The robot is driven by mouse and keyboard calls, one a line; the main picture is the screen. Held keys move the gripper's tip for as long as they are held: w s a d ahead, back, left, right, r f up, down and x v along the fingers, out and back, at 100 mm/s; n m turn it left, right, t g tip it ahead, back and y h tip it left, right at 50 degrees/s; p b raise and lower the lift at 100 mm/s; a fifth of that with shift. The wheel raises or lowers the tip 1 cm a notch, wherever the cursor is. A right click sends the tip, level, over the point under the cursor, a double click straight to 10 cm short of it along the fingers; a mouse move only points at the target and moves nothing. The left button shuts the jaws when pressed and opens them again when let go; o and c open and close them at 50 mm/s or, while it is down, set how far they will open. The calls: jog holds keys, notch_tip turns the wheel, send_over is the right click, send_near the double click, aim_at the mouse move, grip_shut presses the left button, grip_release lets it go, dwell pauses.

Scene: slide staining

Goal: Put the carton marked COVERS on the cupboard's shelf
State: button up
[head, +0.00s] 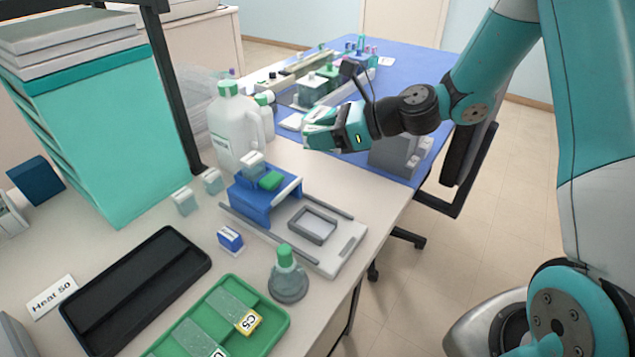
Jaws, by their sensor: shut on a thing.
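A small blue and white carton (230,238) stands on the bench, left of the grey slide frame. Its printed word is too small to read surely, so I cannot tell whether it says COVERS. My gripper (307,131) is above the far part of the bench, right of the white jugs and well away from that carton. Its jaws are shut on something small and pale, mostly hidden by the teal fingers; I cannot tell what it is. No cupboard shelf can be clearly made out.
A white jug (232,125) and a dark post (175,85) stand left of my gripper. A blue stand (262,205), a green-capped flask (288,275), a black tray (135,290) and a green tray (275,322) crowd the near bench. A chair (470,160) stands at right.

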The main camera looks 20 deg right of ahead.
aim_at(322, 190)
notch_tip(322, 190, down, 11)
jog(key=shift+f, duration=0.1)
jog(key=shift+b, duration=0.3)
jog(key=o, duration=1)
jog(key=shift+f, duration=0.1)
